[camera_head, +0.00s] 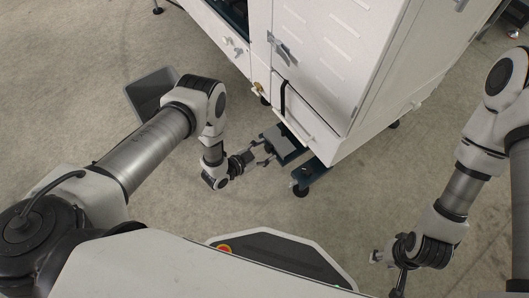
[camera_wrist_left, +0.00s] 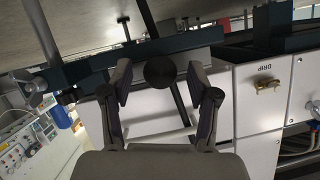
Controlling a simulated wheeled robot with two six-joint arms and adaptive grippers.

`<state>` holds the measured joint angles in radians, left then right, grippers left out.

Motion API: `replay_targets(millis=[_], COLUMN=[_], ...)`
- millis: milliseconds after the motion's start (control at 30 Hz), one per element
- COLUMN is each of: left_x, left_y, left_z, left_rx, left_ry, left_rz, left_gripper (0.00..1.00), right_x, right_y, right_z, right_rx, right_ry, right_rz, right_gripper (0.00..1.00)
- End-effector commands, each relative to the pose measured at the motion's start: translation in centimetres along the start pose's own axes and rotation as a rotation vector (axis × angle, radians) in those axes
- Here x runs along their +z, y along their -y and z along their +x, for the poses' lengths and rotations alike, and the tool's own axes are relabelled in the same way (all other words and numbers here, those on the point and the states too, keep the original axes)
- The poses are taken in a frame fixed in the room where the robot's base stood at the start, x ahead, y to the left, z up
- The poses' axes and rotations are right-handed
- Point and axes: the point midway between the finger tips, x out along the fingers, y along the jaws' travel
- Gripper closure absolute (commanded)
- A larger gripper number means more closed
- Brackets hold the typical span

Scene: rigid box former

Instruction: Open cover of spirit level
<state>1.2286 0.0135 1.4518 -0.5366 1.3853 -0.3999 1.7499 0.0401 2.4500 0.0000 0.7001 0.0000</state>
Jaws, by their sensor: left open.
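My left gripper (camera_head: 262,154) is open and empty at the low front corner of the white machine, close to a grey-green block (camera_head: 284,143) at its foot. In the left wrist view, the open fingers of my left gripper (camera_wrist_left: 158,82) stand on either side of a dark round disc (camera_wrist_left: 160,70), which appears between them in the picture. I cannot tell whether they touch it. The disc may be the spirit level's cover; no bubble or vial shows. My right gripper (camera_head: 378,257) is low at the right, away from the machine; its fingers are too unclear to read.
The white machine cabinet (camera_head: 335,50) fills the upper middle, on dark feet and casters (camera_head: 300,189). A grey open bin (camera_head: 151,88) stands on the floor at left.

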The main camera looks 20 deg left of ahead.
Motion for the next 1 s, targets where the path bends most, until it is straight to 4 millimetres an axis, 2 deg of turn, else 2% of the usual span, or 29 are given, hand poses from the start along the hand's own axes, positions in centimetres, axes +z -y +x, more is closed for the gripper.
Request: replay_targets(millis=[233, 367, 400, 767, 1000], left_x=[-0.1, 0.0, 0.0, -0.4, -1.6], left_y=[0.0, 0.0, 0.0, 0.2, 0.5], left_z=[0.2, 0.2, 0.2, 0.1, -0.3], left_rx=[0.0, 0.0, 0.0, 0.004, 0.027], left_ry=[0.001, 0.001, 0.001, 0.019, 0.112], left_rz=[0.0, 0.0, 0.0, 0.002, 0.013], left_gripper=[0.4, 0.86, 1.0, 1.0, 1.0], right_x=[0.0, 0.0, 0.0, 0.0, 0.0], right_y=[0.0, 0.0, 0.0, 0.0, 0.0], right_z=[0.0, 0.0, 0.0, -0.5, -2.4], right_rx=[0.0, 0.0, 0.0, 0.0, 0.0], right_ry=[0.0, 0.0, 0.0, 0.0, 0.0], right_rz=[0.0, 0.0, 0.0, 0.0, 0.0], right_gripper=[0.6, 0.6, 0.6, 0.6, 0.6])
